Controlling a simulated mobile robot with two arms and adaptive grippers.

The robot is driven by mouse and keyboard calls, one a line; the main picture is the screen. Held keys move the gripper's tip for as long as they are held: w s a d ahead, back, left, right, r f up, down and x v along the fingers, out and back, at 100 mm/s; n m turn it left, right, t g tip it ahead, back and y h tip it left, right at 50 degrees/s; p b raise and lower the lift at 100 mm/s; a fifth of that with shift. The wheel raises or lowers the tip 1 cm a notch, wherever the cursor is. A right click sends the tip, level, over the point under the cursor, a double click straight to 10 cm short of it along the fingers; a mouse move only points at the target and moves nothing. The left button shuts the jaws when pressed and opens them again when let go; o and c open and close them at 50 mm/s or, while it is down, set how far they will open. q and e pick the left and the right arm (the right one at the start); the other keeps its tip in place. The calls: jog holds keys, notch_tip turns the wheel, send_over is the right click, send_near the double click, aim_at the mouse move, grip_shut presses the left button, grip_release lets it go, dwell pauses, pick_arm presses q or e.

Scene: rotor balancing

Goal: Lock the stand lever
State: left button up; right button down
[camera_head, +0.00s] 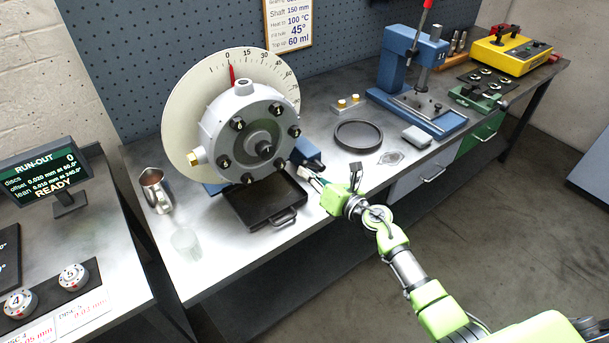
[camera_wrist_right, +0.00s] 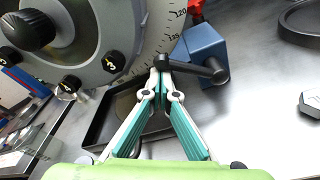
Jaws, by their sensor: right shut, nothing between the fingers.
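The stand lever (camera_wrist_right: 190,67) is a black bar with a round knob, on the blue stand block (camera_wrist_right: 205,50) beside the rotor's dial. In the wrist view the bar runs left, roughly level, from its pivot to the knob. The blue block also shows in the head view (camera_head: 307,154). My right gripper (camera_wrist_right: 160,84) is shut and empty, its fingertips just at the knob; I cannot tell whether they touch. In the head view my right gripper (camera_head: 310,177) reaches in beside the stand, and the lever is hard to make out. My left gripper is not in view.
The grey rotor housing (camera_head: 243,130) stands before a white dial (camera_head: 180,115). A black tray (camera_head: 262,205) lies under it on the bench. A steel jug (camera_head: 156,190) is at left. A black ring (camera_head: 358,135) and a blue press (camera_head: 395,65) are to the right.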

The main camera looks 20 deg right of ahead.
jog(key=w+d+r+m+y, duration=0.1)
jog(key=d+r+m, duration=0.3)
jog(key=m, duration=0.5)
jog(key=shift+w+d+r+t+y, duration=0.15)
jog(key=shift+w+d+t+y, duration=0.2)
jog(key=shift+d, duration=0.2)
jog(key=shift+w+m, duration=0.1)
jog(key=shift+m, duration=0.2)
jog(key=shift+d, duration=0.1)
